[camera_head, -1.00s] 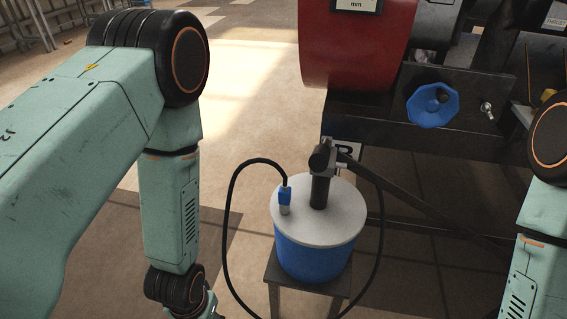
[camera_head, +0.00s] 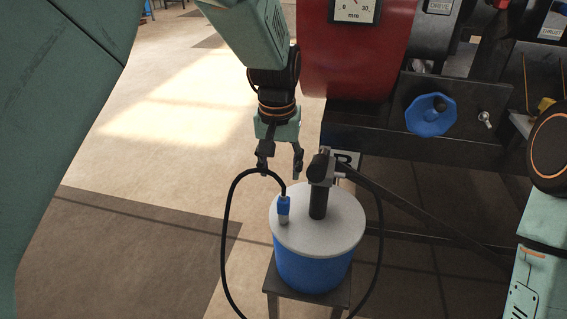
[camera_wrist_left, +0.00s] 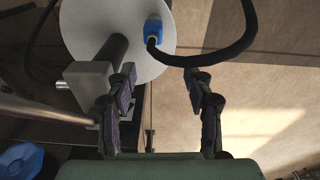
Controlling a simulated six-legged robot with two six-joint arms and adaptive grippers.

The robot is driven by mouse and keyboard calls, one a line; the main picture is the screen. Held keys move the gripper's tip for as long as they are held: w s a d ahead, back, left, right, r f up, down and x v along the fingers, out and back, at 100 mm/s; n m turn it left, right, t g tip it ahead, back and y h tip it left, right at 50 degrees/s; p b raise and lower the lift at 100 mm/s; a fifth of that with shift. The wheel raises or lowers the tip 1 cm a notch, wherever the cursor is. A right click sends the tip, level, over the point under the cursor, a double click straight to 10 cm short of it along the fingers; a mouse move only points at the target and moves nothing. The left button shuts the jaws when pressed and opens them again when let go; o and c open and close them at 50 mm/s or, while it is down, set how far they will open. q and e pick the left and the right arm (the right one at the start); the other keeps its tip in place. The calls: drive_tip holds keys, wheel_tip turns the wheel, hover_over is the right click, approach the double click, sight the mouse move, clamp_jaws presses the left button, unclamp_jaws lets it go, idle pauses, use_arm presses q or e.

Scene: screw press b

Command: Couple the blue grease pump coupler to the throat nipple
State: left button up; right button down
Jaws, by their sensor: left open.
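The blue coupler (camera_head: 283,207) stands upright on the pale lid of the grease pump bucket (camera_head: 318,262), with a black hose looping up from its top. It also shows in the left wrist view (camera_wrist_left: 153,29), beyond my fingertips. My left gripper (camera_head: 281,168) is open and empty, pointing down above and behind the coupler in the head view. Its fingers also show in the left wrist view (camera_wrist_left: 160,80), apart from the coupler. A small metal nipple (camera_head: 486,119) sticks out of the dark press panel, right of the blue knob; I cannot tell if it is the throat nipple. My right gripper is out of view.
The pump head (camera_head: 320,175) and its lever rise from the lid, close to the right of my left gripper. The bucket stands on a dark stool (camera_head: 285,288). The red press body (camera_head: 355,60) and blue knob (camera_head: 430,114) are behind. Floor at left is clear.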

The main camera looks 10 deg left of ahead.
sight(284, 199)
use_arm(q)
drive_tip(key=shift+s+d+r+g, duration=0.2)
drive_tip(key=shift+s+d+r, duration=0.1)
drive_tip(key=shift+r, duration=0.15)
drive_tip(key=shift+s+d+r+g, duration=0.2)
drive_tip(key=shift+s+r, duration=0.05)
drive_tip(key=shift+r, duration=0.15)
drive_tip(key=shift+s+m, duration=0.2)
drive_tip(key=shift+m, duration=0.1)
wheel_tip(284, 199, down, 12)
drive_tip(key=shift+c, duration=0.2)
clamp_jaws()
idle(0.4)
idle(0.3)
